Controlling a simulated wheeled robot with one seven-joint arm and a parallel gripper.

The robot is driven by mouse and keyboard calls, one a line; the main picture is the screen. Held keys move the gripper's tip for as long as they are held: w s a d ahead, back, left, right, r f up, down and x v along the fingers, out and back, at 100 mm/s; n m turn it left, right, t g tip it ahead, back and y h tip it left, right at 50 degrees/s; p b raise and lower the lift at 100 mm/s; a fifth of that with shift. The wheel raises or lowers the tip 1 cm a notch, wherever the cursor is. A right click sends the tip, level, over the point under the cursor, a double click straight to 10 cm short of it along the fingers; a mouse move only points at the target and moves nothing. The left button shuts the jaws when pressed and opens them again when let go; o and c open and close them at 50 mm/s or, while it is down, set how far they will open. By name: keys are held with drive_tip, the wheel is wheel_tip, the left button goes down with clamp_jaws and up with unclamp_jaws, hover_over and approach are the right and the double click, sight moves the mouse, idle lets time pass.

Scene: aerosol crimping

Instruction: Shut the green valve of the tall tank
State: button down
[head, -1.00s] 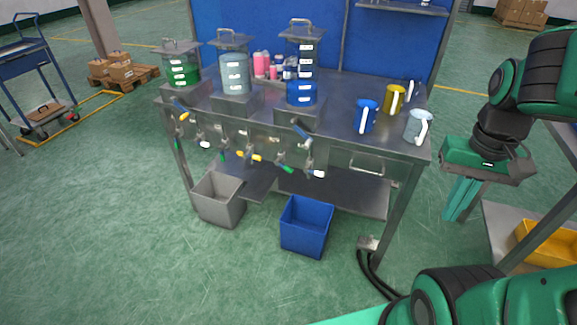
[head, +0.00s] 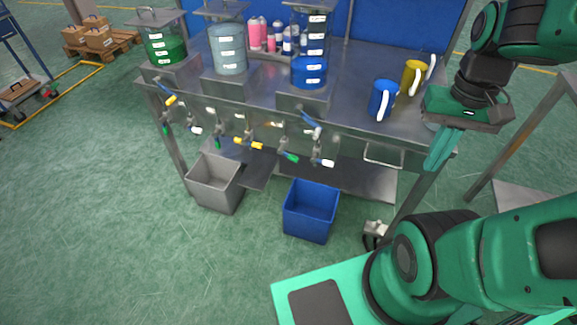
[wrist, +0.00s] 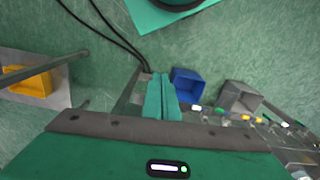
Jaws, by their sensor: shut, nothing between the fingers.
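The tall tank (head: 313,38), with blue liquid low in it, stands on a steel block at the right of the row of tanks. Below the bench's front edge hang valves with coloured handles. A green handle (head: 290,156) hangs below and left of the tall tank, slanting down to the right. Other green handles hang further left (head: 217,141); which pipe feeds which is hard to tell. My gripper (head: 430,166) points down at the bench's right end, well right of the valves. In the wrist view its fingers (wrist: 161,77) are together and empty.
A blue bin (head: 311,212) and a grey bin (head: 215,184) stand on the floor below the valves. Blue (head: 381,99) and yellow (head: 412,77) jugs stand on the bench (head: 345,108). A drawer handle (head: 383,155) sticks out at the right. Floor before the bins is clear.

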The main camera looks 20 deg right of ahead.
drive_tip(key=w+a+f+n+h, duration=0.35)
drive_tip(key=w+f+n, duration=0.25)
drive_tip(key=w+f, duration=0.35)
drive_tip(key=w+a+f+n+h, duration=0.2)
drive_tip(key=w+f+n+h, duration=0.25)
drive_tip(key=w+f, duration=0.55)
drive_tip(key=w+a+f+n+t+y, duration=0.1)
drive_tip(key=w+a+f+n+t, duration=0.45)
drive_tip(key=a+f+n, duration=0.45)
drive_tip(key=w+a+f+n+t, duration=0.5)
drive_tip(key=a+f+n+t, duration=0.3)
drive_tip(key=n, duration=0.4)
drive_tip(key=w+d, duration=0.4)
drive_tip(key=w, duration=0.3)
drive_tip(key=shift+d+f+g, duration=0.2)
drive_tip(key=shift+d+g, duration=0.1)
drive_tip(key=shift+g, duration=0.05)
drive_tip(key=shift+w+m, duration=0.1)
drive_tip(key=shift+m, duration=0.15)
